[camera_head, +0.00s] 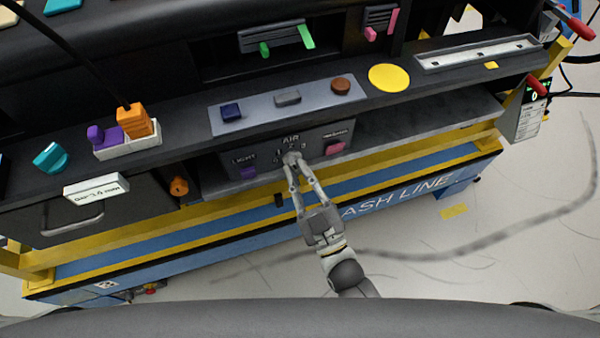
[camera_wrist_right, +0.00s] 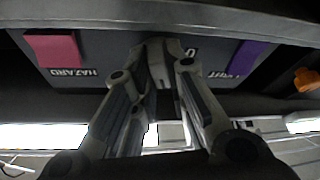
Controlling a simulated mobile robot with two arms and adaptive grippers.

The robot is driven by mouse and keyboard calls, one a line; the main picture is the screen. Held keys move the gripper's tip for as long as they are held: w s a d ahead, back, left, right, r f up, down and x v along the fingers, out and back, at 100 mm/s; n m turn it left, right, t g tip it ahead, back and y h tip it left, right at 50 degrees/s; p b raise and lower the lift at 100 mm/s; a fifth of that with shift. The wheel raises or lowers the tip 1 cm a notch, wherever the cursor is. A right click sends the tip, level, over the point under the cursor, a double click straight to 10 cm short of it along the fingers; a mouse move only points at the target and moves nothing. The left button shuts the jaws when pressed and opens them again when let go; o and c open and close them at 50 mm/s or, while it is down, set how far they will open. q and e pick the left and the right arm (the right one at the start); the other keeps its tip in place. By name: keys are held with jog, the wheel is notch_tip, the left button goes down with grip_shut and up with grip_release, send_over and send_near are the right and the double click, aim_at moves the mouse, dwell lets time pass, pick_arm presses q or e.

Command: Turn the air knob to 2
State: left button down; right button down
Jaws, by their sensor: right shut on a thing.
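The grey air knob (camera_head: 291,156) sits in the middle of the dark control panel, under the AIR label and its ring of numbers. My right gripper (camera_head: 293,162) reaches up from below and its fingers are closed around the knob. In the right wrist view the right gripper (camera_wrist_right: 161,62) has its fingertips at the panel, on both sides of the knob, which they mostly hide. The fingers cover part of the dial, so I cannot tell which number the knob points to. My left gripper is not in view.
On the panel, a purple LIGHT switch (camera_head: 248,172) is left of the knob and a pink HAZARD switch (camera_head: 335,148) is right of it. Above are blue, grey and brown buttons on a grey strip (camera_head: 262,106). An orange knob (camera_head: 179,187) is further left.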

jog(key=shift+a+f+m+t+h, duration=0.1)
jog(key=shift+m+t+h, duration=0.2)
jog(key=shift+m+h, duration=0.65)
jog(key=shift+m+t+h, duration=0.3)
jog(key=shift+m+h, duration=0.05)
jog(key=shift+m, duration=1.5)
jog(key=c, duration=1.4)
grip_release()
jog(key=shift+c, duration=0.2)
jog(key=shift+s, duration=0.25)
jog(key=v, duration=1.1)
jog(key=shift+s+f, duration=0.2)
jog(key=shift+s, duration=0.05)
